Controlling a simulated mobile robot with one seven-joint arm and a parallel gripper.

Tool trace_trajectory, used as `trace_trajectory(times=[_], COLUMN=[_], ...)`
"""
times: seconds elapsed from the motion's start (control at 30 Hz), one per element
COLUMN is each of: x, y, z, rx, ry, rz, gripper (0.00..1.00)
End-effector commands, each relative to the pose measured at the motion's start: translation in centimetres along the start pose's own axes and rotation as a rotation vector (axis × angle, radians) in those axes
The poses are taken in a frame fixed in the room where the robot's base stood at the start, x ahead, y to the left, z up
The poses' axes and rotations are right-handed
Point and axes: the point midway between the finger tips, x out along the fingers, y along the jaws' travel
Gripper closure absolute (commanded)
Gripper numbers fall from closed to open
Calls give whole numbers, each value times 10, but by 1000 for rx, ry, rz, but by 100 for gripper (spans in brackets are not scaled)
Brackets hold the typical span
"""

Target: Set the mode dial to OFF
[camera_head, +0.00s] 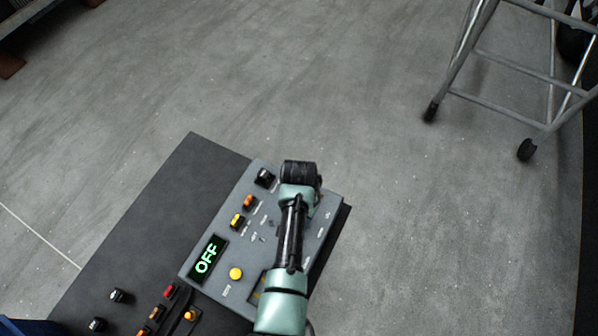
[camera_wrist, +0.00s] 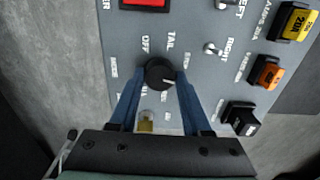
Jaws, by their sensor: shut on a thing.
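The mode dial (camera_wrist: 159,73) is a round black knob with a white pointer line, on the grey control panel (camera_wrist: 205,75) in the wrist view. The line runs from near its middle toward the lower right. The words OFF and TAIL are printed just above the dial. My gripper (camera_wrist: 161,76) has its two blue fingers on either side of the dial and is shut on it. In the head view my arm covers the dial and the fingers. A lit display (camera_head: 206,258) on the panel reads OFF in green.
A yellow button (camera_head: 236,273) and orange and yellow switches sit left of my arm. In the wrist view a red part (camera_wrist: 146,3), small toggles and a black switch (camera_wrist: 241,118) are near the fingers. A metal frame (camera_head: 500,75) stands on open floor at the upper right.

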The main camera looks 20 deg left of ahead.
Motion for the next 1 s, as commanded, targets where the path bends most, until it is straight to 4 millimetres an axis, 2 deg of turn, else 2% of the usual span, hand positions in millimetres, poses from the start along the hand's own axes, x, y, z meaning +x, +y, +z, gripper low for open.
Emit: trace_trajectory(times=[1.0], x=[-1], y=[0], z=[0], rx=[-967], ry=[0], rz=[0], gripper=[100])
